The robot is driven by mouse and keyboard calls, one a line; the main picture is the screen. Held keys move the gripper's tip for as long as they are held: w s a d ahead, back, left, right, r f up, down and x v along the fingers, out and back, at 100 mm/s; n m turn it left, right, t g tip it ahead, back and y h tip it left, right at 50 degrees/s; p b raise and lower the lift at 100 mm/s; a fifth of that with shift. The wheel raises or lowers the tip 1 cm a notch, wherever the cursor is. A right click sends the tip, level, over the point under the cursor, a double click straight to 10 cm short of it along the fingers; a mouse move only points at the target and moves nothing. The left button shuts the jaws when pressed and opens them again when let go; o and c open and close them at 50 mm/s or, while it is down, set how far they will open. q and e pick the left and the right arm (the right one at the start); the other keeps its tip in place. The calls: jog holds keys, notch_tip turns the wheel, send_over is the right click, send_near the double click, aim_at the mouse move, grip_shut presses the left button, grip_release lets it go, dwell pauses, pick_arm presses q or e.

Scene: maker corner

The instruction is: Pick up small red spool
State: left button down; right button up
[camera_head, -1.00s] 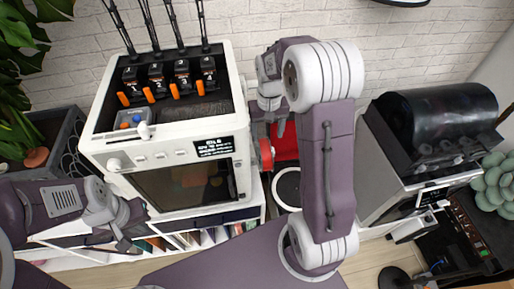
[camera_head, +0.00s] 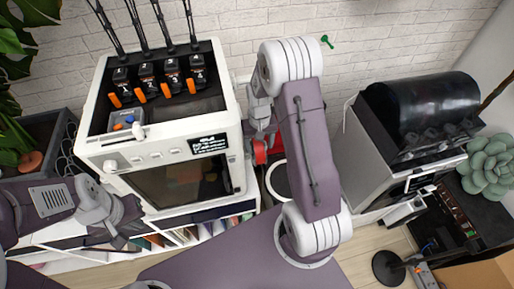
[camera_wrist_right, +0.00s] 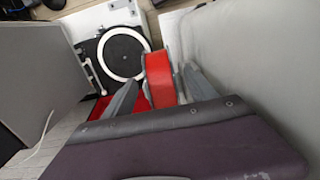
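The small red spool (camera_head: 259,153) is beside the right side of the white printer, below my right gripper (camera_head: 262,130). In the right wrist view the red spool (camera_wrist_right: 160,82) stands between the two grey fingers of my right gripper (camera_wrist_right: 162,85). The fingers are apart, one on each side of it, with a narrow gap visible. What supports the spool is hidden. My left gripper (camera_head: 118,218) is low at the left, in front of the printer and away from the spool; its fingertips are too unclear to judge.
The white printer (camera_head: 160,160) stands close on the left of the spool, and a grey machine with a black cover (camera_head: 425,110) stands on the right. A black disc with a white ring (camera_wrist_right: 123,53) and a red surface (camera_wrist_right: 100,107) lie near the spool.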

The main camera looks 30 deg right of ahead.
jog(key=shift+s+a, duration=0.1)
grip_shut()
jog(key=shift+r, duration=0.1)
